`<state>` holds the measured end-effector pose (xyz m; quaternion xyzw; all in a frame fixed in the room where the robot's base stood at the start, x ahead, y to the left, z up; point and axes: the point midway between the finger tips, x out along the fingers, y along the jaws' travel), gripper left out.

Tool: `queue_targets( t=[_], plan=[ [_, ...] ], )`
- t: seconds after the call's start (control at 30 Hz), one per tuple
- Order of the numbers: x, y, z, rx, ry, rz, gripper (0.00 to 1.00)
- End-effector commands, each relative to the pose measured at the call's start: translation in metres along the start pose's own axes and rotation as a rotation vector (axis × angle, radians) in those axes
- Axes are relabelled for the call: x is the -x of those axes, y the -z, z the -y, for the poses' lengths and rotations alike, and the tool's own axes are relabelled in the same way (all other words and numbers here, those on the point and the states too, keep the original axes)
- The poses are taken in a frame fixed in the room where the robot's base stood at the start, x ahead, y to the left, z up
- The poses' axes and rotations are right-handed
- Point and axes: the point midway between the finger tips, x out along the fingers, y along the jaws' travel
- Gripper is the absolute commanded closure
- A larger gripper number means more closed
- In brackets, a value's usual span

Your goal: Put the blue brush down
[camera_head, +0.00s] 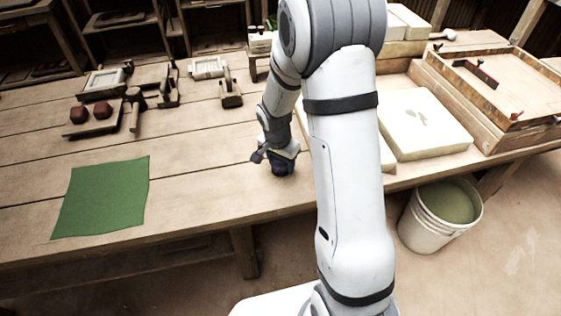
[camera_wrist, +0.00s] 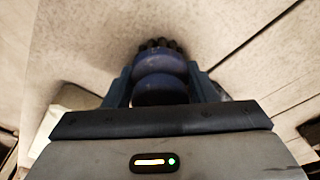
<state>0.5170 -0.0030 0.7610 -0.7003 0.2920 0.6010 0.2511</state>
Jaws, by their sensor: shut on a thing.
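My gripper (camera_wrist: 160,92) is shut on the blue brush (camera_wrist: 160,66). In the wrist view the brush has a rounded blue body between the two fingers, with dark bristle tufts at its far end. In the head view the blue brush (camera_head: 283,165) is a small dark blue shape under my gripper (camera_head: 280,158), low over the wooden table near its front edge. I cannot tell whether it touches the tabletop. My gripper hides part of it.
A green mat (camera_head: 103,198) lies flat at the table's left front. A board with two red-brown lumps (camera_head: 93,118) and wooden tools stand behind it. White slabs (camera_head: 423,124) and a wooden frame (camera_head: 492,85) are at right. A bucket (camera_head: 438,215) stands on the floor. Bare wood surrounds my gripper's left side.

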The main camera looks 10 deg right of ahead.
Motion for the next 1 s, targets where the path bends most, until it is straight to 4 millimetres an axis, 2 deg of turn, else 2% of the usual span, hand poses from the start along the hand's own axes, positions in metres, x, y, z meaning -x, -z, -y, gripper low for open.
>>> queue_targets(
  t=[0.27, 0.3, 0.53, 0.87, 1.0],
  plan=[
    [-0.003, -0.001, 0.0, 0.0, 0.001, -0.001, 0.78],
    [-0.002, -0.001, 0.0, 0.001, 0.001, -0.001, 0.47],
    [-0.002, -0.001, 0.0, 0.001, 0.001, 0.0, 0.28],
    [0.002, -0.001, 0.001, 0.002, 0.001, 0.0, 0.27],
    [0.02, 0.0, 0.002, 0.001, 0.004, -0.003, 0.27]
  ],
)
